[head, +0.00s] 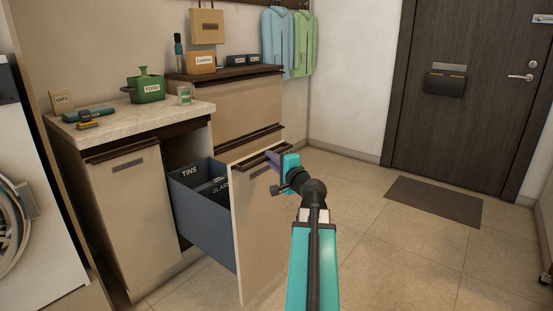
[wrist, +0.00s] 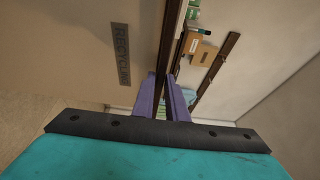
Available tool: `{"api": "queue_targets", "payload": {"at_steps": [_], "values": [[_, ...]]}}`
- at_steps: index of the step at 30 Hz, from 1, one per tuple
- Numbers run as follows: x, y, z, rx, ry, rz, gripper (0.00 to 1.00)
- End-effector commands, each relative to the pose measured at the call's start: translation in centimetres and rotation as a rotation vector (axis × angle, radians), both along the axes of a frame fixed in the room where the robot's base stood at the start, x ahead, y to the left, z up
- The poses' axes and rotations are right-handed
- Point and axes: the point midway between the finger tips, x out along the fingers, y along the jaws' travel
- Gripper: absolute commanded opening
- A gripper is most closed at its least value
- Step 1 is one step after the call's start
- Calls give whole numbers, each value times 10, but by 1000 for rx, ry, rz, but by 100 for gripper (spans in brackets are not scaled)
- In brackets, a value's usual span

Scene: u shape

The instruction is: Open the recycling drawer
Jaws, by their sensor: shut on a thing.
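The recycling drawer (head: 257,225) stands pulled out from the counter, with a beige front panel. Its dark inside holds compartments labelled "TINS" and "GLASS". A dark handle rail runs along the top of its front. My gripper (head: 275,161) is at that rail from the front. In the wrist view my gripper (wrist: 165,92) has its two purple fingers shut on the dark handle (wrist: 174,45). A "RECYCLING" label (wrist: 118,55) shows on the drawer front there.
A washing machine (head: 35,210) stands far left. Tiled floor (head: 385,255) is free at right, with a doormat (head: 434,201) by the dark door.

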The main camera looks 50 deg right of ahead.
Motion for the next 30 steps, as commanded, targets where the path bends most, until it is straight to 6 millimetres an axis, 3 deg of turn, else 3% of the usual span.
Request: {"api": "queue_targets", "payload": {"at_steps": [13, 14, 17, 30], "values": [[-12, -8, 0, 0, 0, -7, 0], [-12, -9, 0, 0, 0, -8, 16], [-14, -10, 0, 0, 0, -10, 31], [-18, -11, 0, 0, 0, -16, 31]]}}
